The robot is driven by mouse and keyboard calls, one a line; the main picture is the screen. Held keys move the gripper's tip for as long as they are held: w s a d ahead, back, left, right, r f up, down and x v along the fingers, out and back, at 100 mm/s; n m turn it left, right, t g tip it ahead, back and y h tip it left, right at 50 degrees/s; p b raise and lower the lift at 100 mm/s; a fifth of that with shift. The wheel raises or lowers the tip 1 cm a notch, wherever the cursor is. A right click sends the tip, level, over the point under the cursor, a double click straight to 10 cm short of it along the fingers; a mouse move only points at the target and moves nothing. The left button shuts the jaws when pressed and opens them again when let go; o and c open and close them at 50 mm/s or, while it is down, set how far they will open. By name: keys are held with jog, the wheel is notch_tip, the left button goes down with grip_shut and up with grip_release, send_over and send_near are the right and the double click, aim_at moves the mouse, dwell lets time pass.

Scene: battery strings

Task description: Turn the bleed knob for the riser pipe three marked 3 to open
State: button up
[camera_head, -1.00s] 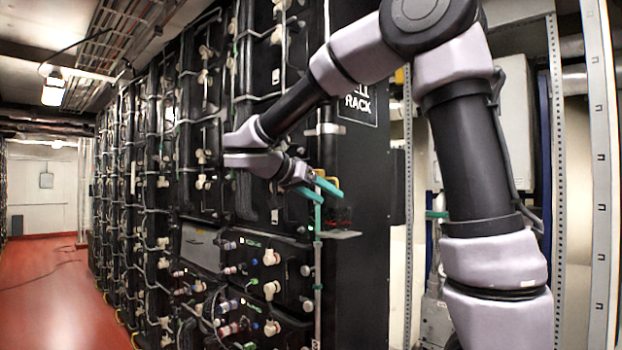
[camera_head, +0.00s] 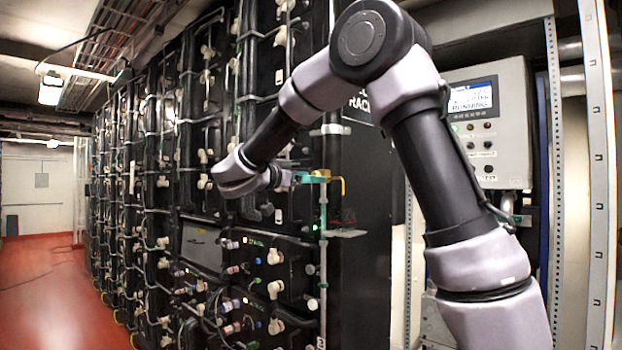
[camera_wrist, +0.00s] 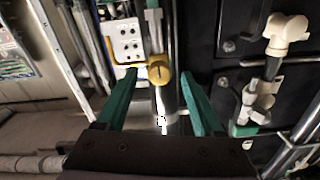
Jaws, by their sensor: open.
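The yellow bleed knob (camera_wrist: 158,72) shows in the wrist view, mounted on a grey vertical riser pipe (camera_wrist: 167,105). A dark line marks its face. My gripper (camera_wrist: 159,76) is open, its two green fingers on either side of the knob in this view, with visible gaps. I cannot tell whether the tips reach its depth. In the head view the yellow knob (camera_head: 342,185) is just right of my green fingers (camera_head: 318,176), on the riser pipe (camera_head: 323,225) at the rack's corner. A small tag, seemingly reading 3 (camera_head: 321,343), is low on that pipe.
The black battery rack (camera_head: 360,240) stands close behind the pipe. A control box (camera_head: 488,120) with a lit RUNNING screen is to its right. A small grey shelf (camera_head: 345,234) juts out below the knob.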

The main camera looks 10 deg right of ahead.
jog(key=shift+w+d, duration=0.35)
jog(key=shift+d, duration=0.2)
grip_shut()
